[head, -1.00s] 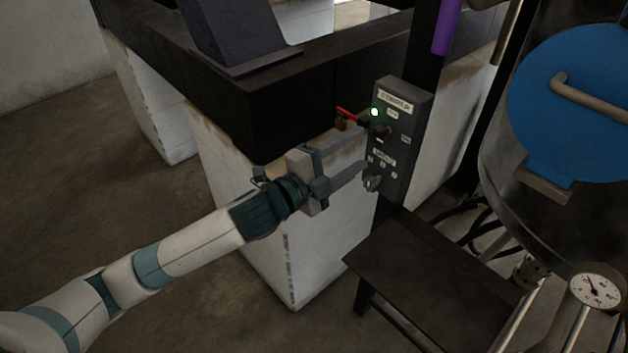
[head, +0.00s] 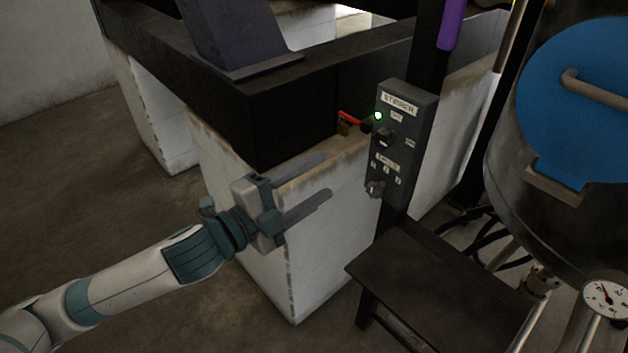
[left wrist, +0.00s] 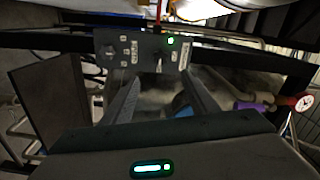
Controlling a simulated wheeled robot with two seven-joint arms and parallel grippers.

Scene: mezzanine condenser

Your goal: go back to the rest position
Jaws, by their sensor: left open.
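My left gripper (head: 325,178) is open and empty in the head view, its two fingers apart and pointing right. It stands to the left of the grey control box (head: 405,140), with a gap between fingertips and box. The box carries a lit green lamp, an upper dark knob (head: 386,138) and a lower knob (head: 375,188). In the left wrist view the fingers (left wrist: 155,98) spread below the control box (left wrist: 138,50), touching nothing that I can see. My right gripper is not in view.
A dark step or small table (head: 450,285) stands below the box. A metal vessel with a blue hatch (head: 580,105) and a dial gauge (head: 606,299) are at the right. A white block (head: 320,230) under a dark beam (head: 280,110) is behind the gripper. Open floor lies at the left.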

